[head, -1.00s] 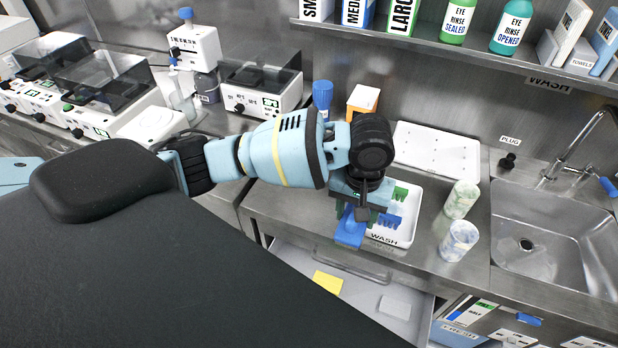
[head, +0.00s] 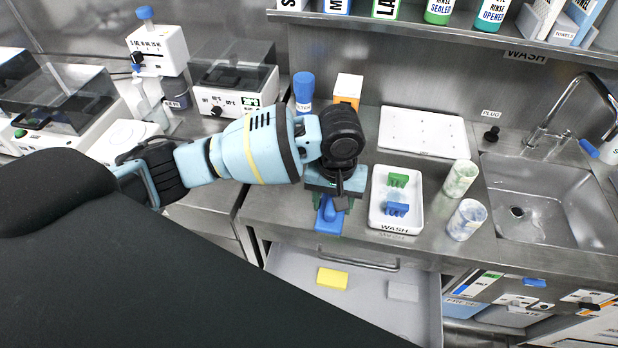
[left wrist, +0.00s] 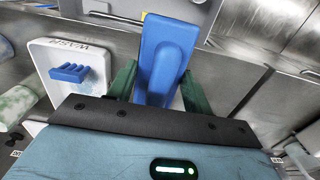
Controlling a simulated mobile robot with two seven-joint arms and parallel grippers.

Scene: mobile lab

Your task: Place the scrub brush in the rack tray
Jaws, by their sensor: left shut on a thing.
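A blue scrub brush (head: 328,218) is in my left gripper (head: 333,203), which is shut on it. In the left wrist view the brush (left wrist: 166,55) sticks out between the two green fingers (left wrist: 158,88). Its bristles are not clear to see. The gripper hangs near the counter's front edge, just left of the white rack tray (head: 378,217), which is marked WASH. The tray also shows in the left wrist view (left wrist: 92,52), left of the brush. A green rack (head: 398,180) and a blue rack (head: 397,208) stand in it. My right gripper is not in view.
Two speckled cups (head: 467,219) stand right of the tray, then the sink (head: 545,205). A white board (head: 422,132), a blue-capped bottle (head: 303,92) and an orange-and-white box (head: 347,90) are behind. Below, an open drawer (head: 375,268) holds a yellow sponge (head: 332,278) and a pale block (head: 403,291).

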